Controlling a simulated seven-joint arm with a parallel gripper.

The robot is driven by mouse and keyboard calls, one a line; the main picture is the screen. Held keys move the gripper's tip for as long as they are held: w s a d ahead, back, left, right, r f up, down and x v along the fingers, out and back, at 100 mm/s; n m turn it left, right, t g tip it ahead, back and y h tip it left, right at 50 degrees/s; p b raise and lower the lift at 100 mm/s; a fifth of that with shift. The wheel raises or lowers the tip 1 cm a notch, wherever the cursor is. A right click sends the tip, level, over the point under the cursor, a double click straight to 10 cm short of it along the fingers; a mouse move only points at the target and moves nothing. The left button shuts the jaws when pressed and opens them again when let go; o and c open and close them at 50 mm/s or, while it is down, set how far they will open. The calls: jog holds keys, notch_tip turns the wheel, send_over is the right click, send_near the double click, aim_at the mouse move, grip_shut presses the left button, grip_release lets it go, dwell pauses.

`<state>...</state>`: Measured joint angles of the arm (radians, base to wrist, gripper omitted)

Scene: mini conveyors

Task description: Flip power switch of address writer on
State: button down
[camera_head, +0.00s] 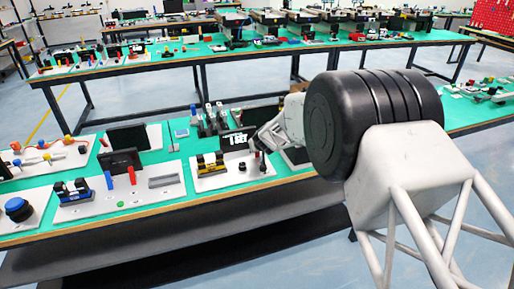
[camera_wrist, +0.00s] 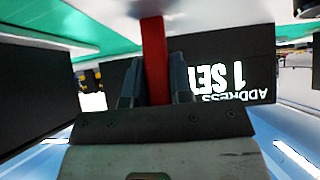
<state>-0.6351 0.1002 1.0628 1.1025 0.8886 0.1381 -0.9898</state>
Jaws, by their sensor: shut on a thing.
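The address writer is a white board (camera_head: 215,178) with a dark screen (camera_head: 236,140) at its back. In the wrist view its screen (camera_wrist: 236,80) shows upside-down text reading "ADDRESS" and "1 SET". A red lever (camera_wrist: 154,50), which looks like the power switch, stands between the fingers of my gripper (camera_wrist: 156,82). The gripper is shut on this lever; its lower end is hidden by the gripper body. In the head view my gripper (camera_head: 258,150) is at the right part of the board, and the red lever cannot be made out there.
To the left is a board with a dark screen (camera_head: 121,161) and red and blue levers. Yellow and black parts (camera_head: 209,162) stand on the address writer's board. A dark panel (camera_wrist: 35,75) is close on the left in the wrist view. Another long bench (camera_head: 180,58) stands behind.

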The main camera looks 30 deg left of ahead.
jog(key=shift+s+d+t+y, duration=0.2)
jog(key=shift+d+t+y, duration=0.05)
jog(key=shift+t+y, duration=0.25)
dwell(0.8)
jog(key=c, duration=1)
grip_release()
jog(key=shift+s+d+r, duration=0.1)
jog(key=shift+s, duration=0.05)
jog(key=shift+v, duration=3.7)
jog(key=shift+c, duration=0.5)
